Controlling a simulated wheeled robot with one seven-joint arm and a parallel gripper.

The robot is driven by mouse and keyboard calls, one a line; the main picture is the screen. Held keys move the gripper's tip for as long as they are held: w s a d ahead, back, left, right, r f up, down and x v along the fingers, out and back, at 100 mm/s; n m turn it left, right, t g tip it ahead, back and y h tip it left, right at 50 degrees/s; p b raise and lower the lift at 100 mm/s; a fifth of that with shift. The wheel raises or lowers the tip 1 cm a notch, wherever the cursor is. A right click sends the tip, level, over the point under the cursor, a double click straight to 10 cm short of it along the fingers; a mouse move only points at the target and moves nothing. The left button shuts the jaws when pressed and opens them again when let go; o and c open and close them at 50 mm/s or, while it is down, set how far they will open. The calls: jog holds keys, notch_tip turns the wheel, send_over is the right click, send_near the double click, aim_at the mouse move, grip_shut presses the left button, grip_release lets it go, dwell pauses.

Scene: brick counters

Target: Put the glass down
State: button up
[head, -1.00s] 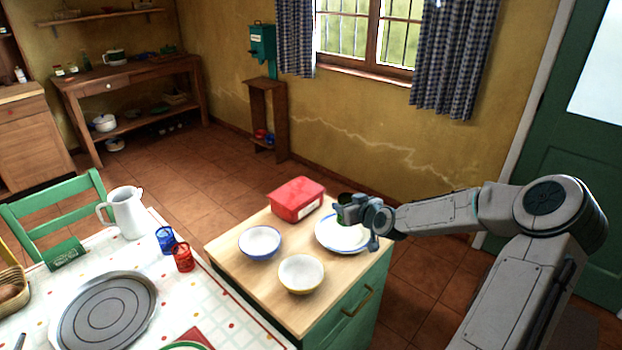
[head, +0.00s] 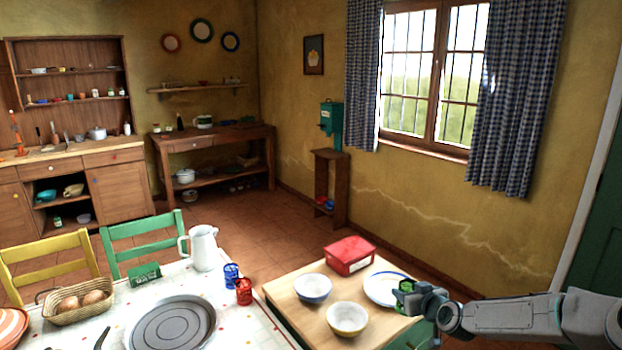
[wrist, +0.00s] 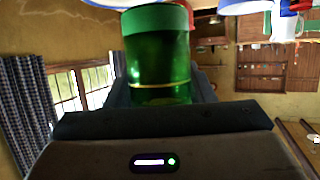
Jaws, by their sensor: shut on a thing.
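My gripper (head: 410,297) is shut on a green glass (wrist: 158,55). Only a small bit of the glass (head: 404,286) shows in the head view. In the wrist view the glass stands between the fingers, and the room appears upside down. In the head view my gripper overlaps the right side of the white plate with a blue rim (head: 379,287), on the wooden-topped counter (head: 300,312). I cannot tell the height of the glass above the plate or counter.
On the counter are a blue-rimmed bowl (head: 313,288), a yellow-rimmed bowl (head: 347,319) and a red box (head: 349,255). To the left, the dining table holds a blue cup (head: 231,275), a red cup (head: 244,291), a white jug (head: 203,248) and a round tray (head: 170,325).

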jog(key=shift+a+f, duration=0.6)
jog(key=shift+f, duration=0.2)
jog(key=s+a+f+m+h, duration=0.2)
jog(key=s+a+f+h, duration=0.1)
jog(key=s+a+f, duration=0.6)
jog(key=shift+m, duration=0.3)
jog(key=shift+s+a+r, duration=0.25)
jog(key=shift+s+r, duration=0.65)
jog(key=shift+r, duration=0.15)
jog(key=shift+s+a+r, duration=0.25)
jog(key=shift+s+r, duration=0.6)
jog(key=shift+r, duration=0.15)
